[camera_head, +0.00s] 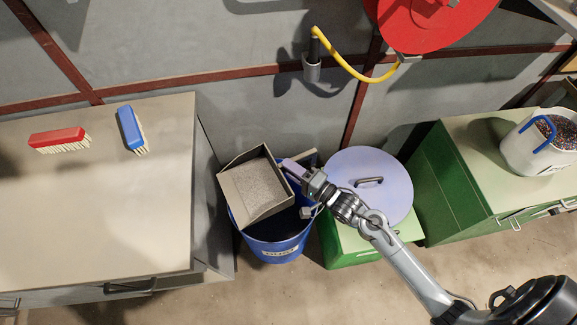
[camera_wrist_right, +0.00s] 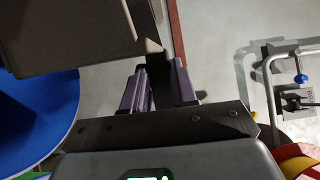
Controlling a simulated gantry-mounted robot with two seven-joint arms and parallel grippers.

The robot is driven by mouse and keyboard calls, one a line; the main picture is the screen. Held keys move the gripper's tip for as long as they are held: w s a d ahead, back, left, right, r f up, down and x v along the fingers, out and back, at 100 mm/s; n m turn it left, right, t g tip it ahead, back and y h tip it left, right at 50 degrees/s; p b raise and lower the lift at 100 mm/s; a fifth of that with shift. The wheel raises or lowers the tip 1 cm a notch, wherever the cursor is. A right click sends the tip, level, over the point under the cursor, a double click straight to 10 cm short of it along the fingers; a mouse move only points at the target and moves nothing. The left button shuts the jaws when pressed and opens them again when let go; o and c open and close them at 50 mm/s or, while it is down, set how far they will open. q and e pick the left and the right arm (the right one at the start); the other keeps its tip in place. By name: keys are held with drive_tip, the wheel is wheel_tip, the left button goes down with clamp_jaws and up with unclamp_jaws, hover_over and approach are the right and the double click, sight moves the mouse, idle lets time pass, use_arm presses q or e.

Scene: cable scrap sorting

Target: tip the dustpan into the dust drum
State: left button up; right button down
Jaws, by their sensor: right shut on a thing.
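The dustpan (camera_head: 255,188) is a grey-beige open pan with grainy grey dust in it. It is held over the blue dust drum (camera_head: 275,250), and the drum's label faces the front. My right gripper (camera_head: 290,166) is shut on the dustpan's handle at the pan's right side. In the right wrist view, the gripper's purple-grey fingers (camera_wrist_right: 158,88) close on the dark handle, with the pan (camera_wrist_right: 75,35) at upper left and the blue drum (camera_wrist_right: 45,115) below it. The pan hides much of the drum's opening. My left gripper is not in view.
A round lilac lid (camera_head: 395,190) with a dark handle lies on a green box right of the drum. A workbench (camera_head: 100,220) with a red brush (camera_head: 56,138) and a blue brush (camera_head: 130,127) stands left. A white bucket (camera_head: 530,150) of granules sits on the green cabinet (camera_head: 445,185).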

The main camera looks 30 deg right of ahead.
use_arm(q)
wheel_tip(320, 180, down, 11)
drive_tip(key=b, duration=0.9)
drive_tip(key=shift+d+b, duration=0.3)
drive_tip(key=shift+b, duration=0.05)
use_arm(e)
drive_tip(key=w+d+f+n, duration=0.1)
drive_tip(key=w+d+f, duration=0.1)
drive_tip(key=d+f, duration=0.3)
drive_tip(key=w+d+f+n+g+y, duration=0.1)
drive_tip(key=w+d+f+n, duration=0.1)
drive_tip(key=d+f, duration=0.3)
drive_tip(key=d, duration=0.4)
drive_tip(key=shift+w+d+g, duration=0.2)
drive_tip(key=shift+d+g, duration=0.1)
drive_tip(key=shift+d, duration=0.05)
use_arm(q)
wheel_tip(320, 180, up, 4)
drive_tip(key=p, duration=0.3)
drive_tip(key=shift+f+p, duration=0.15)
drive_tip(key=shift+p, duration=0.25)
use_arm(e)
drive_tip(key=shift+a+r+n+g, duration=0.15)
drive_tip(key=shift+a+r+n, duration=0.05)
drive_tip(key=shift+a+n, duration=0.3)
drive_tip(key=shift+a+r+n+g, duration=0.15)
drive_tip(key=shift+a+n, duration=0.25)
drive_tip(key=shift+n, duration=0.1)
